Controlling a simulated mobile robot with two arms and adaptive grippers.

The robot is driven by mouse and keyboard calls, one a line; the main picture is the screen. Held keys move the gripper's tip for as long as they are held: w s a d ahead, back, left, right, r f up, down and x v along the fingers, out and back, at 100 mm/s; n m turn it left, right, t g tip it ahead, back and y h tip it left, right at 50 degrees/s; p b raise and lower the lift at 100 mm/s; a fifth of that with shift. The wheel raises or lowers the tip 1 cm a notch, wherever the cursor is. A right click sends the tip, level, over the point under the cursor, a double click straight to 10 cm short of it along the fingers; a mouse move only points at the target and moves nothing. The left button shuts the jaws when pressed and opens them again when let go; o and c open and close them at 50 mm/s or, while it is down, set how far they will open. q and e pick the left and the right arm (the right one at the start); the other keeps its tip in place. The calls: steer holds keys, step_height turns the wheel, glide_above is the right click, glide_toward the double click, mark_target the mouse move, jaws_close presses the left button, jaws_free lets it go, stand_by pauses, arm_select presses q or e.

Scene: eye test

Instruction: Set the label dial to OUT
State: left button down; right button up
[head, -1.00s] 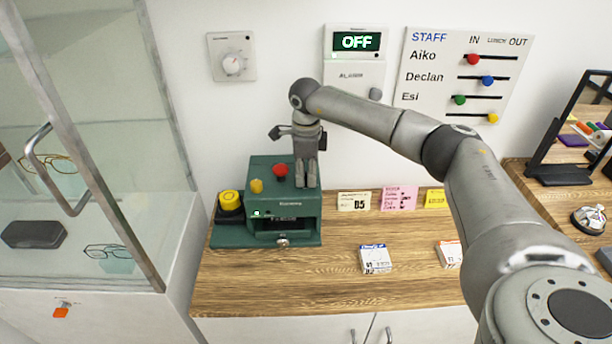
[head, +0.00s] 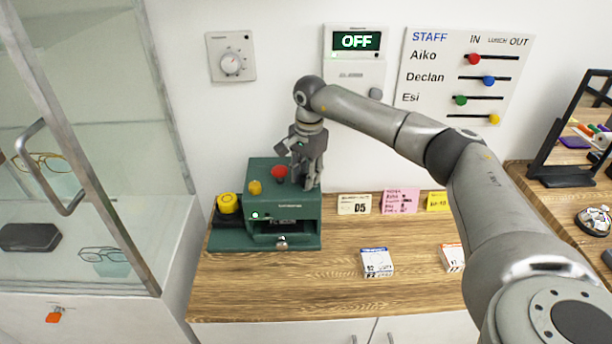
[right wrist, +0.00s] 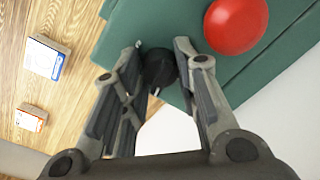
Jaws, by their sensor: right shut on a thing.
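A green label machine (head: 268,205) stands on the wooden counter, with a red knob (head: 279,172) and a small yellow button (head: 254,187) on top. My right gripper (head: 308,182) reaches down onto the right side of its top. In the right wrist view the two fingers (right wrist: 160,60) flank a small black dial (right wrist: 158,70) on the green surface and are shut on it. The red knob (right wrist: 237,25) is beside it. In the head view the gripper hides the dial. I cannot read any dial marking. My left gripper is not in view.
A yellow-topped part (head: 228,203) sits at the machine's left. Cards (head: 354,204) and small boxes (head: 376,261) stand to the right on the counter. A wall dial (head: 231,64), an OFF display (head: 356,41) and a staff board (head: 465,75) are behind. The counter's front is clear.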

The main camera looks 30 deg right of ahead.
steer(key=shift+r+n, duration=0.1)
steer(key=shift+n, duration=1.3)
steer(key=shift+w, duration=0.1)
steer(key=o, duration=0.8)
steer(key=r, duration=1.2)
steer(key=shift+s+d, duration=0.25)
steer(key=shift+s, duration=0.1)
steer(key=shift+f, duration=0.1)
